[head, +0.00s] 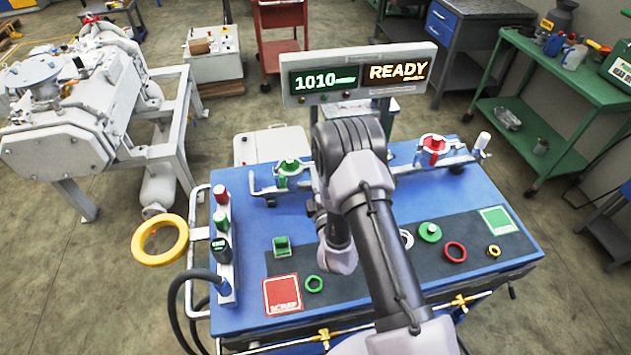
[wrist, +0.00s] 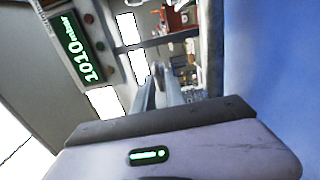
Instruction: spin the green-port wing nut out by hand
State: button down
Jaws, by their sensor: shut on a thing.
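The green port (head: 288,172) stands at the back left of the blue bench, with a green part on top and a metal clamp round it. Its wing nut is hidden behind my arm in the head view and cannot be made out in the wrist view. My gripper is mostly hidden behind my arm in the head view, just right of the green port. In the wrist view its two grey fingers (wrist: 166,92) point away from the camera, close together. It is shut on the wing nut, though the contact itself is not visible.
The red port (head: 433,150) stands at the back right of the bench (head: 495,190). The display (head: 360,75) behind reads 1010 and READY. Rings and a red scrap square (head: 282,293) lie in front. A button post (head: 222,240) stands at the left edge.

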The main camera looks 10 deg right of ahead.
jog(key=shift+w+r+n+b, duration=0.15)
jog(key=shift+r+n+b, duration=0.15)
jog(key=shift+n, duration=0.2)
jog(key=c, duration=1.6)
grip_release()
jog(key=shift+f, duration=0.25)
